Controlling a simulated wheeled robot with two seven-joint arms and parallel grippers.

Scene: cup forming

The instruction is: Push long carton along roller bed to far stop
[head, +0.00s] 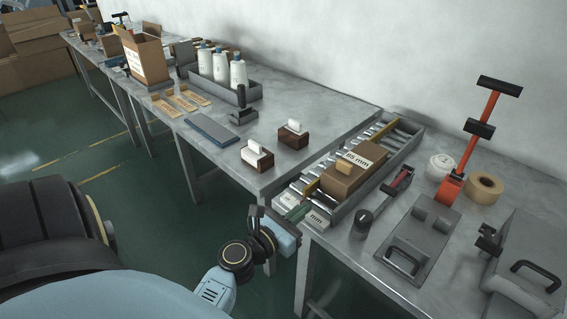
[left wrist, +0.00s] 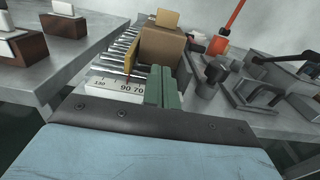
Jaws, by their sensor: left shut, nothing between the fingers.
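The long carton (head: 353,172) is brown with a white label reading "85 mm" and lies on the roller bed (head: 408,152). In the left wrist view the carton (left wrist: 163,48) stands just beyond my fingers. The roller bed has grey side rails, metal rollers and a scale plate (left wrist: 118,84) at its near end. My right gripper is not in view.
Right of the bed are a dark-handled tool (head: 378,207), a grey fixture plate (head: 420,240), tape rolls (head: 484,187) and a tall orange lever (head: 470,150). Left of it are brown blocks with white tops (head: 257,156) on the neighbouring table. Rollers beyond the carton are clear.

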